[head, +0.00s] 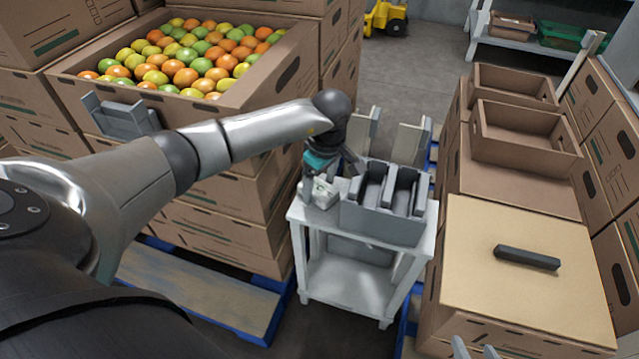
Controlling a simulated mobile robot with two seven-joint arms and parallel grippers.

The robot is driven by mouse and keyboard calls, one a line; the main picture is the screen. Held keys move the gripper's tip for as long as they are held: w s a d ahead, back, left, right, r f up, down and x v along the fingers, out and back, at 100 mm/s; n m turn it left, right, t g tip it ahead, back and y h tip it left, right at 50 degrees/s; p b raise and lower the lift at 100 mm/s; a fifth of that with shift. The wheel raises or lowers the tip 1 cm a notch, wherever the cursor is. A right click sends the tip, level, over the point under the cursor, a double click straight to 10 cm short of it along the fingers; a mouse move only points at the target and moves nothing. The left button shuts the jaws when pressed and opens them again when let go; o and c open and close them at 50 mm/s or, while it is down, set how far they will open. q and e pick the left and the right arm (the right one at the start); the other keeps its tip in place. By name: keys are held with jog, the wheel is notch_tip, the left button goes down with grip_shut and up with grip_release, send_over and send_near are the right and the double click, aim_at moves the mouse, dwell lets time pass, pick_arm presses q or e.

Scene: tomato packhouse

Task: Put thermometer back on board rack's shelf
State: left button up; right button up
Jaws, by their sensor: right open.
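My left gripper (322,180) reaches down at the left end of a white stand (352,285). A teal part (318,160) shows at this gripper, and a small pale object (320,193) is just below it. I cannot tell whether the fingers are shut on anything. A grey slotted rack (382,222) stands on the stand's top, right of the gripper. The stand has a lower shelf. I cannot identify the thermometer for certain. My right gripper (475,350) shows only its fingertips at the bottom edge, open and apart.
A dark bar (527,257) lies on a tan board (485,285) on the right-hand boxes. Open empty cartons (525,140) stand behind it. A large carton (75,85) of tomatoes is at the left. A blue-edged pallet (205,295) lies in front of the left stack.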

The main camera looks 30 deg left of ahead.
aim_at(321, 189)
pick_arm(q)
jog(key=shift+o, duration=0.9)
jog(key=shift+r+p, duration=0.35)
jog(key=shift+r, duration=0.35)
jog(key=r, duration=0.1)
jog(key=r+p, duration=0.1)
jog(key=r, duration=0.1)
jog(key=r+p, duration=0.1)
jog(key=shift+d+r, duration=0.2)
jog(key=shift+d, duration=0.05)
notch_tip(321, 189, up, 6)
jog(key=p, duration=0.2)
jog(key=shift+d+r, duration=0.2)
jog(key=shift+d, duration=0.25)
pick_arm(e)
jog(key=s+d+f+g+h, duration=0.2)
jog(key=s+d+f+g, duration=0.2)
jog(key=f, duration=0.1)
jog(key=shift+d+f+m+g, duration=0.2)
jog(key=shift+f+m+g, duration=0.1)
pick_arm(q)
jog(key=shift+s, duration=0.1)
pick_arm(e)
jog(key=shift+s, duration=0.1)
